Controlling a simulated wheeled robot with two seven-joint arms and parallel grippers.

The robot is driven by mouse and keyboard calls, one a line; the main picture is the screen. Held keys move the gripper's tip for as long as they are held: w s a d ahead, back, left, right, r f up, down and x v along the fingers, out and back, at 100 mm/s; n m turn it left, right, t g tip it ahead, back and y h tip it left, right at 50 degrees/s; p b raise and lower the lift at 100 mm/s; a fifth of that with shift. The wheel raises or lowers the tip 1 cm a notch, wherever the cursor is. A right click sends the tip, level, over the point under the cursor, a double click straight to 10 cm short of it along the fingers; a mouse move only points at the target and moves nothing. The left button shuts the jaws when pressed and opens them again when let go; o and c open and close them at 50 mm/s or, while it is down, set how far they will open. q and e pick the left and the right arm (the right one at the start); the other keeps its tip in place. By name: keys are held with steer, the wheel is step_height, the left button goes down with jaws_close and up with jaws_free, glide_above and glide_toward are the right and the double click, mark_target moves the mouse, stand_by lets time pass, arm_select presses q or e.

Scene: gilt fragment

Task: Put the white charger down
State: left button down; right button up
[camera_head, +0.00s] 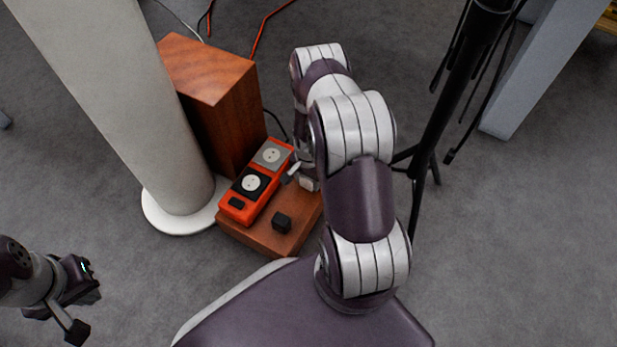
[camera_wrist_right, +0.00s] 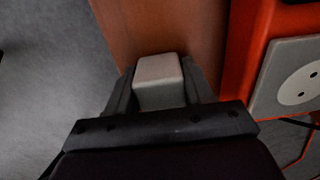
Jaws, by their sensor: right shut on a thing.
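The white charger (camera_wrist_right: 160,78) is a small pale block between the fingers of my right gripper (camera_wrist_right: 160,92) in the right wrist view. The gripper is shut on it, over or at the wooden surface; I cannot tell whether the charger touches the wood. In the head view the charger (camera_head: 308,184) shows as a small pale patch beside the orange socket box, partly hidden by my right arm. My left gripper (camera_head: 88,309) is at the lower left of the head view, away from the wooden stand, with its fingers apart and nothing seen between them.
An orange socket box (camera_head: 233,213) with two round sockets lies on a low wooden board (camera_head: 250,235). A black cube (camera_head: 282,222) sits on the board's front part. A wooden block (camera_head: 212,75), a white column (camera_head: 120,110) and a black stand (camera_head: 440,120) are nearby.

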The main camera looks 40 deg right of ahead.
steer(key=shift+f, duration=0.25)
steer(key=o, duration=1.4)
steer(key=shift+r, duration=0.1)
